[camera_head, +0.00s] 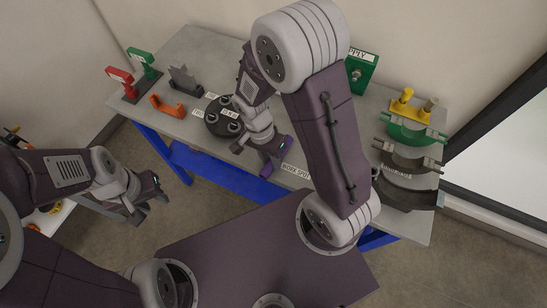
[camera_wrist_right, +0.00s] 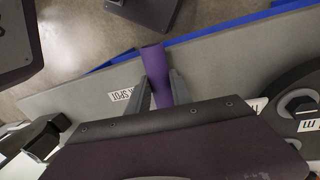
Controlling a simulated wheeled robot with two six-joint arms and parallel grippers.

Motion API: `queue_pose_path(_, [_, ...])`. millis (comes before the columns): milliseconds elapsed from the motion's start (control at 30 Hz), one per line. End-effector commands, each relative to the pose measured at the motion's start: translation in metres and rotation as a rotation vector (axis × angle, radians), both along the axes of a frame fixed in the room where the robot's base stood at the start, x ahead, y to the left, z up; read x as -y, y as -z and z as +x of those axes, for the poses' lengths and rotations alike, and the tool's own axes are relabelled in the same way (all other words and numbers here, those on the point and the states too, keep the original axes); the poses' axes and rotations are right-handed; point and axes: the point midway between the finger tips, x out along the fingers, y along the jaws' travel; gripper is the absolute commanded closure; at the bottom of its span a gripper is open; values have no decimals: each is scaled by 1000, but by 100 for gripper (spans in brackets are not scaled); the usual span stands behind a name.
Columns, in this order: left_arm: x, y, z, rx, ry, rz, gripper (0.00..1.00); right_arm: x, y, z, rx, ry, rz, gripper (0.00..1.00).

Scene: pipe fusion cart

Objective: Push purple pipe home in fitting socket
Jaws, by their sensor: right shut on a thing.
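The purple pipe (camera_wrist_right: 155,62) is between the two fingers of my right gripper (camera_wrist_right: 163,92) in the right wrist view, with one end sticking out past the fingertips. I cannot make out a fitting socket at the pipe's end. My left gripper (camera_head: 150,200) is apart from the table, at the left, with its fingers apart and empty.
A black round plate (camera_head: 225,116) with several grey cylinders stands left of my right gripper. Red and green holders (camera_head: 142,64), an orange bracket (camera_head: 167,105) and a grey block (camera_head: 185,80) stand at left. Green and dark curved clamps (camera_head: 412,134) stand at right.

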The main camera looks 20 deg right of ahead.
Motion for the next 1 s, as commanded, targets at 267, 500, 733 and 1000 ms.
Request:
queue_pose_path(267, [0,-2,0,0,0,0,64,6,-1,4,20,0,14,100])
queue_pose_path(500, [0,-7,0,0,0,0,64,29,-1,19,20,1,13,100])
queue_pose_path(733, [0,-9,0,0,0,0,64,44,-1,29,18,0,14,100])
queue_pose_path(1000, [0,-9,0,0,0,0,64,47,0,32,20,-2,14,100])
